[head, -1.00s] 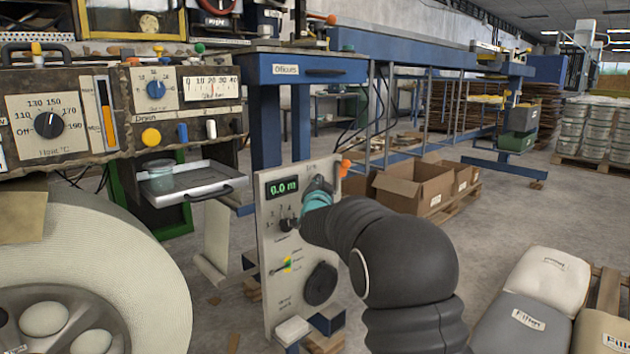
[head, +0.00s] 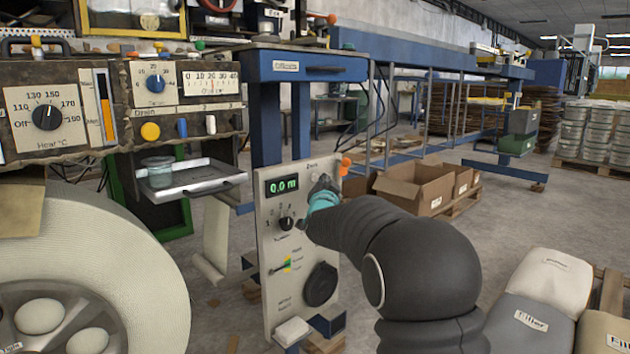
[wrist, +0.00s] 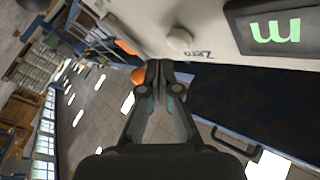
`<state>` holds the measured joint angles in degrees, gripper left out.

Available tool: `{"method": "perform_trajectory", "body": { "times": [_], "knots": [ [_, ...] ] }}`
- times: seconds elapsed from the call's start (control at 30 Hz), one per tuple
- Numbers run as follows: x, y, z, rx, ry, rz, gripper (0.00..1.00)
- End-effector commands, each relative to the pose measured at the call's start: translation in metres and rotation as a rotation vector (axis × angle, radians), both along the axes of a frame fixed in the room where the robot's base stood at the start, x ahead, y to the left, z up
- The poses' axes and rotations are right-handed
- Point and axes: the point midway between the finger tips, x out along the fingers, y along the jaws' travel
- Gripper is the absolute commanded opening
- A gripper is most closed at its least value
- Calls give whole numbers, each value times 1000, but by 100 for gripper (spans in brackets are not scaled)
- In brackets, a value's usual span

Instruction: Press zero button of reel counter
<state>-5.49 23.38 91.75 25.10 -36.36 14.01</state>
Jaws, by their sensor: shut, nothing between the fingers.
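The reel counter is an upright pale panel (head: 272,262) in the middle of the head view. Its dark display (head: 282,186) reads 0.0 m in green. The wrist view shows part of the display (wrist: 275,28) and a round white button (wrist: 179,39) beside the printed word Zero. In the head view this button is hidden behind or lost beside my gripper (head: 324,184). My gripper, also in the wrist view (wrist: 162,72), is shut and empty. Its tips are just below the button in the wrist picture; a small gap seems to show, contact cannot be told.
Orange knobs (head: 346,162) stick out at the panel's right edge. A selector knob (head: 286,223) and a black round knob (head: 320,284) sit lower on the panel. A white roll (head: 130,255) stands left, cardboard boxes (head: 415,187) behind, filler bags (head: 530,310) at right.

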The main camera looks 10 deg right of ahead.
Motion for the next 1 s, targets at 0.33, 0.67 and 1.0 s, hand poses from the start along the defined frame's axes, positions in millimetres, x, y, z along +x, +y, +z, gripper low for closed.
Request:
{"method": "perform_trajectory", "body": {
  "times": [0.33, 0.67, 1.0],
  "knots": [
    [-25, -18, 0, -1, 1, -1, 0],
    [-37, -27, 0, 1, 0, -1, 0],
    [-37, -27, 0, 0, 0, 0, 0]
  ]
}}
